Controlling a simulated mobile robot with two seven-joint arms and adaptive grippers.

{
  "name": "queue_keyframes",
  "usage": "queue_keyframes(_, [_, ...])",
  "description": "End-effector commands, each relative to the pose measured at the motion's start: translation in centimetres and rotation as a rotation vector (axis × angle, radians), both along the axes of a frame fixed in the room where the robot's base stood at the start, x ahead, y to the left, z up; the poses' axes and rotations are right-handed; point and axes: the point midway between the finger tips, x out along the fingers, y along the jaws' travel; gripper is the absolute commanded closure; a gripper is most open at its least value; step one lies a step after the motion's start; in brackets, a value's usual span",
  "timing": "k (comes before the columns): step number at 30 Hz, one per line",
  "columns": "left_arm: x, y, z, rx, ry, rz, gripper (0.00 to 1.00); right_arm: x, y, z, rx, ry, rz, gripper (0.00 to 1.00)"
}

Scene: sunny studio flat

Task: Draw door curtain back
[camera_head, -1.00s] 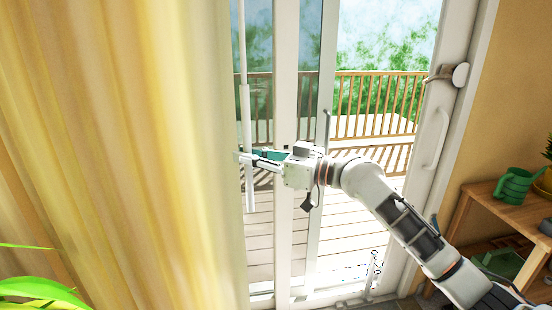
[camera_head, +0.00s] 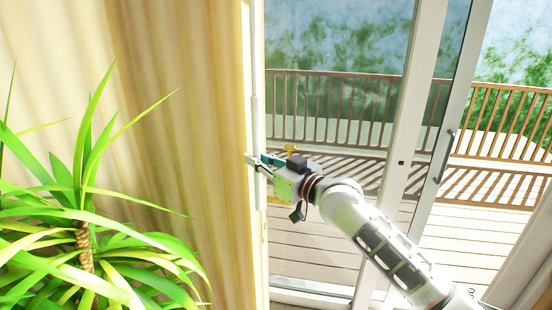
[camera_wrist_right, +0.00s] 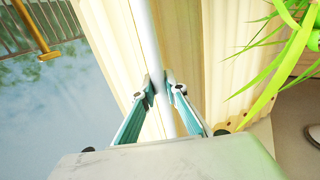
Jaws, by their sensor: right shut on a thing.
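The cream curtain (camera_head: 180,130) hangs in folds at the left of the glass door, and it also shows in the wrist view (camera_wrist_right: 108,40). A slim white wand (camera_head: 257,105) hangs upright along its leading edge. My right gripper (camera_head: 255,164) reaches in from the right and is shut on the wand. In the wrist view its teal fingers (camera_wrist_right: 162,92) close around the white wand (camera_wrist_right: 143,30), against the curtain folds. The curtain's far left end is out of view. My left gripper is not in view.
A spiky green potted plant (camera_head: 85,225) stands at the lower left, in front of the curtain. The sliding glass door (camera_head: 405,165) with a dark handle (camera_head: 443,157) is at the right. A deck with a wooden railing (camera_head: 330,105) lies beyond the glass.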

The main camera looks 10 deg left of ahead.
Motion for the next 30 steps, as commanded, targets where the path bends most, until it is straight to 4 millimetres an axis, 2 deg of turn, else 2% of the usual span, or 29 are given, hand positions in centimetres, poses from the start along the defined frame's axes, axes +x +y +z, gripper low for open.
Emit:
queue_keyframes(4, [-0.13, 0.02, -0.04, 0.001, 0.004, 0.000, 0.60, -0.12, 0.95, 0.22, 0.003, -0.001, 0.002, 1.00])
queue_keyframes(15, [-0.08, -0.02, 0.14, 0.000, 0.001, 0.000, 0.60, -0.18, 1.21, 0.29, 0.005, -0.001, 0.003, 1.00])
queue_keyframes(16, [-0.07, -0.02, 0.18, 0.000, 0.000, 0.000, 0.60, -0.19, 1.21, 0.30, 0.006, -0.001, 0.004, 0.82])
queue_keyframes(18, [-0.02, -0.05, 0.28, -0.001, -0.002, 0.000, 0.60, -0.19, 1.20, 0.29, 0.005, -0.001, 0.003, 0.70])
queue_keyframes(30, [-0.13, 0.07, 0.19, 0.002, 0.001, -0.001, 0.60, -0.17, 0.71, 0.04, 0.001, 0.000, 0.000, 0.70])
